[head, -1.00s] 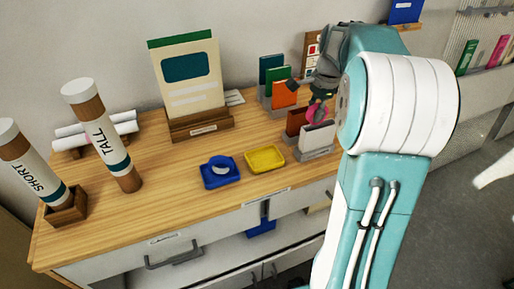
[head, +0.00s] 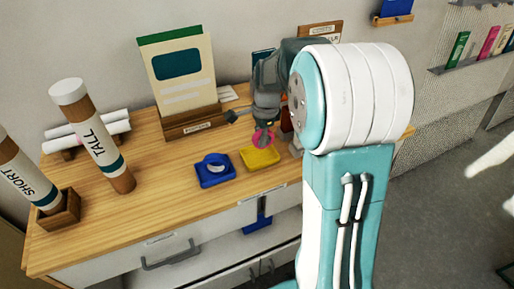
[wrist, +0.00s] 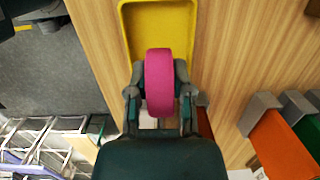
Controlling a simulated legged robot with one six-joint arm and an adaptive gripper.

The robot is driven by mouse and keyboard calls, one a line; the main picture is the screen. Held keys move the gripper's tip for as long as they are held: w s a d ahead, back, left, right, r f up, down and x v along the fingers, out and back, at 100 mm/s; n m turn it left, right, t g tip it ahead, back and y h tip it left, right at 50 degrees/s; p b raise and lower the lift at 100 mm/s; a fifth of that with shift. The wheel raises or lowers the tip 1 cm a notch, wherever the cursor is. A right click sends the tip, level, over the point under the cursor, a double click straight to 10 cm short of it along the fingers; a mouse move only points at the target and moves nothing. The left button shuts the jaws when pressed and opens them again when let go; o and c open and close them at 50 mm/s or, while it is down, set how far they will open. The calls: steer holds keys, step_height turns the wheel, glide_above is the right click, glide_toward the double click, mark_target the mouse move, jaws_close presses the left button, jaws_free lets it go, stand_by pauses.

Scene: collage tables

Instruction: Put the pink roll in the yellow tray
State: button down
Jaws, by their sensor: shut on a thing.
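The pink roll (wrist: 159,80) is held between the two fingers of my gripper (wrist: 160,95), which is shut on it. In the head view the pink roll (head: 262,139) shows just below my gripper (head: 264,133), above the back part of the yellow tray (head: 261,158). The yellow tray (wrist: 160,12) also shows in the wrist view, partly hidden behind the roll. The visible part of the tray is empty. I cannot tell the height of the roll over the tray.
A blue tray (head: 214,172) with a white roll stands left of the yellow tray. A card stand (head: 180,85) is behind. Orange (wrist: 284,140) and green upright items stand to the right in the wrist view. Tall tubes (head: 95,135) stand at the left.

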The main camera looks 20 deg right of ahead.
steer(key=shift+a+f, duration=0.3)
steer(key=shift+f, duration=0.05)
steer(key=shift+a+f, duration=0.2)
steer(key=shift+f, duration=1.55)
steer(key=c, duration=0.5)
jaws_free()
steer(key=shift+f, duration=0.1)
